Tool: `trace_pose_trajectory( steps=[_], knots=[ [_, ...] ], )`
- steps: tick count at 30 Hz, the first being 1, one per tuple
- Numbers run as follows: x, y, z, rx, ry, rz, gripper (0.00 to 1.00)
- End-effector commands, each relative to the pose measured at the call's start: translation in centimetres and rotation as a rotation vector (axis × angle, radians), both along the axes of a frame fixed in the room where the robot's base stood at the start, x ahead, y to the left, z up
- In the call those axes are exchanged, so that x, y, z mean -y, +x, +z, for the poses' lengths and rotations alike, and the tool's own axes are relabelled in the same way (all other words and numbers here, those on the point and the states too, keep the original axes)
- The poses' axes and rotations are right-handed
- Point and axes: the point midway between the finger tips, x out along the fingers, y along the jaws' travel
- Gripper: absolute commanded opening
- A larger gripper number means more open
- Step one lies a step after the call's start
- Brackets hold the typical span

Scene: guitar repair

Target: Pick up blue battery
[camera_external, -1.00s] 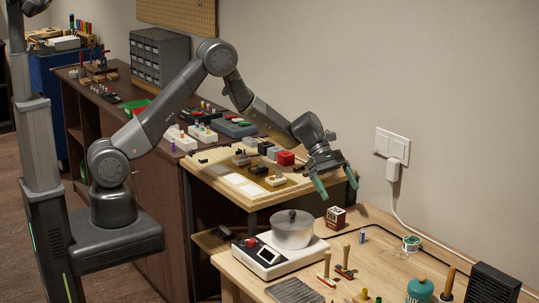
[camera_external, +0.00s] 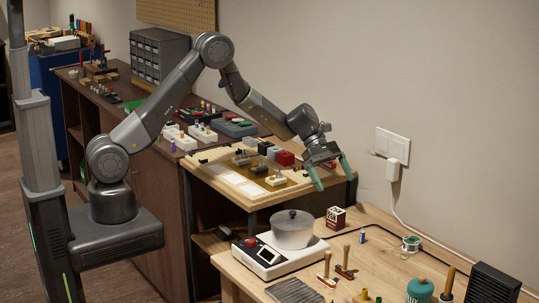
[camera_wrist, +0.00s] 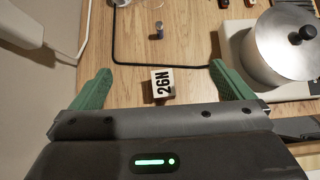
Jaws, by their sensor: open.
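The blue battery (camera_external: 362,235) stands upright on the wooden workbench, right of the small box. It is a small cylinder, and in the wrist view the battery (camera_wrist: 159,31) shows near the top centre, inside the loop of a black cable. My gripper (camera_external: 336,183) is open and empty, with green fingers spread wide. It hangs well above the bench, up and left of the battery in the external view. In the wrist view my gripper (camera_wrist: 160,68) has the battery beyond its fingertips, roughly centred between them.
A small box marked 26N (camera_wrist: 162,84) stands between my fingers and the battery in the wrist view. A silver pot (camera_external: 291,229) on a white heater (camera_external: 268,260) stands left. A wire spool (camera_external: 411,243) is right of the battery. The wall has a socket with a plug (camera_external: 397,148).

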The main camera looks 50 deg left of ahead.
Motion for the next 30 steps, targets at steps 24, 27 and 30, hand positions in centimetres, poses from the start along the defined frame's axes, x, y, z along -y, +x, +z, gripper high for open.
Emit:
trace_pose_trajectory(
  steps=[24,27,30],
  knots=[
    [0.4,-0.2,-0.2,0.031,0.016,-0.037,0.38],
    [1.8,-1.1,-0.7,0.143,0.074,-0.178,0.38],
    [3.8,-2.5,-1.4,0.346,0.176,-0.436,0.38]
  ],
)
